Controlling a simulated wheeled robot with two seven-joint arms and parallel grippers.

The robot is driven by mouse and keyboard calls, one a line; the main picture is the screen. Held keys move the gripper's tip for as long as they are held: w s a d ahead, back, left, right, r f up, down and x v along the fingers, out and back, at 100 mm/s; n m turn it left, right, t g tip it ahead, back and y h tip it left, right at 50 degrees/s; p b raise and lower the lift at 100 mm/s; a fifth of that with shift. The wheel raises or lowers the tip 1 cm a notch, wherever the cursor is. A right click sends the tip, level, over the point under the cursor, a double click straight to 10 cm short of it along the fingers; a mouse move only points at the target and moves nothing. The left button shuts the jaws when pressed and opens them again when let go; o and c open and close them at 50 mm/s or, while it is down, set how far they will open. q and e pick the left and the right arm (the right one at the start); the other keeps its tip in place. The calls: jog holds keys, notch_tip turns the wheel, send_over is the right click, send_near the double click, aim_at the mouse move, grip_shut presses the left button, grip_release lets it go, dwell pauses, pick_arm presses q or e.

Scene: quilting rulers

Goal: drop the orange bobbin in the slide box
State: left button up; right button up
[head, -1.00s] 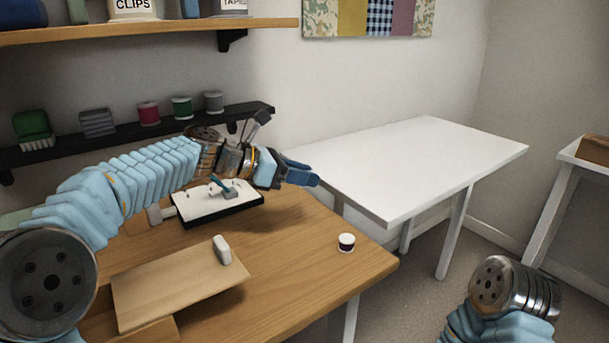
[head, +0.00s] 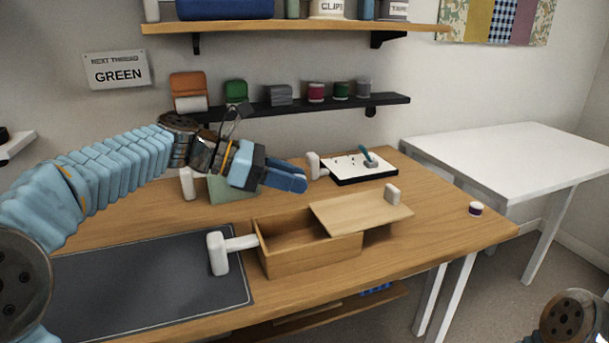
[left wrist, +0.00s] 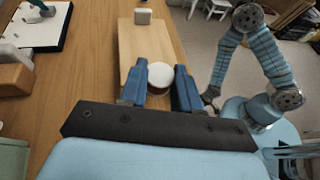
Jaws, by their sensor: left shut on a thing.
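The slide box (head: 313,259) is a wooden box on the table, its left part open. Its lid (head: 352,212), with a white knob (head: 392,194), covers the right and extends past it; the lid also shows in the left wrist view (left wrist: 140,48). My left gripper (head: 287,178) is above and behind the open part in the head view.
A white tray (head: 375,178) lies behind the lid. A dark purple bobbin (head: 475,208) stands at the right. Several spools line the black shelf (head: 385,103). A sign (head: 116,71) reads "NEXT THREAD GREEN".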

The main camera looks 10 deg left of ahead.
pick_arm(q)
notch_tip(320, 180, down, 6)
jog(key=b, duration=0.5)
jog(key=shift+a+f, duration=0.1)
jog(key=o, duration=1.1)
jog(key=p+v, duration=0.1)
jog(key=v, duration=1.3)
